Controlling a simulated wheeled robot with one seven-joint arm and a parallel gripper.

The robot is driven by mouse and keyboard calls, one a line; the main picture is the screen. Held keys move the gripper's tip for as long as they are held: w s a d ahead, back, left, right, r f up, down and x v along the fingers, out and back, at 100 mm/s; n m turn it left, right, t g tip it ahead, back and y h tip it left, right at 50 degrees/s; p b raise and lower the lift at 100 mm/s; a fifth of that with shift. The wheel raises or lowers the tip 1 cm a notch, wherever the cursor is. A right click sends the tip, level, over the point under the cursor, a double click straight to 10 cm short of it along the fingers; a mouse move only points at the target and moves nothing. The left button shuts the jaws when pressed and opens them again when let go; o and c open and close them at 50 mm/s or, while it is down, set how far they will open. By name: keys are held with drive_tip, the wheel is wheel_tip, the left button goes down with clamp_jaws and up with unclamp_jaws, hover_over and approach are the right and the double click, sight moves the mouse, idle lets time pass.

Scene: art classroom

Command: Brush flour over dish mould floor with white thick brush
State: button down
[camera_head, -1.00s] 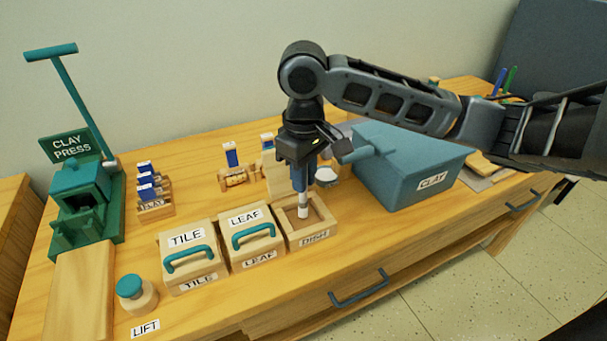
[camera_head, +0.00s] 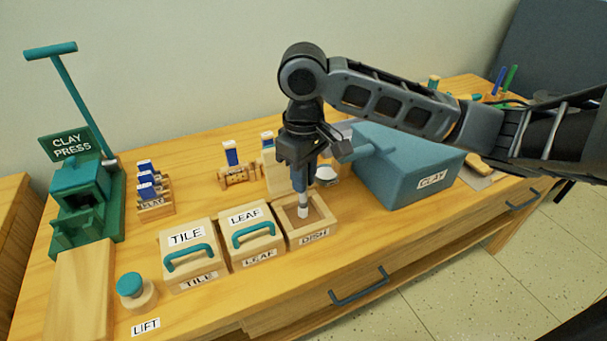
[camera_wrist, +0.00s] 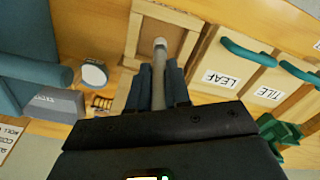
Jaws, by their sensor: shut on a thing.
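My gripper (camera_head: 308,186) points straight down over the open dish mould (camera_head: 309,239), a wooden box labelled DISH. It is shut on the white thick brush (camera_head: 303,211), whose pale tip hangs down inside the mould. In the wrist view the brush (camera_wrist: 159,75) shows between the two fingers (camera_wrist: 158,72), its tip over the mould floor (camera_wrist: 155,35). I cannot tell whether the tip touches the floor. A small cup of white stuff, perhaps flour (camera_head: 326,174), stands behind the mould; it also shows in the wrist view (camera_wrist: 94,73).
Lidded LEAF (camera_head: 257,246) and TILE (camera_head: 194,262) moulds stand left of the dish mould. A blue CLAY box (camera_head: 408,168) stands close on the right. The green clay press (camera_head: 82,200) is at far left. A teal-topped LIFT knob (camera_head: 134,290) stands in front.

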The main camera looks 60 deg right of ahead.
drive_tip(key=shift+f, duration=0.4)
drive_tip(key=shift+w+a+r, duration=0.15)
drive_tip(key=shift+a, duration=0.05)
idle(0.4)
drive_tip(key=shift+w+a+f+p, duration=0.25)
drive_tip(key=shift+a+p, duration=0.1)
drive_tip(key=shift+a, duration=0.1)
idle(0.4)
drive_tip(key=shift+s+d, duration=0.15)
drive_tip(key=shift+d, duration=0.05)
drive_tip(key=shift+s+d, duration=0.15)
drive_tip(key=shift+d, duration=0.1)
drive_tip(key=shift+s+d+r, duration=0.15)
drive_tip(key=shift+s+d, duration=0.1)
drive_tip(key=shift+d, duration=0.15)
drive_tip(key=shift+d, duration=0.1)
drive_tip(key=shift+s+d, duration=0.25)
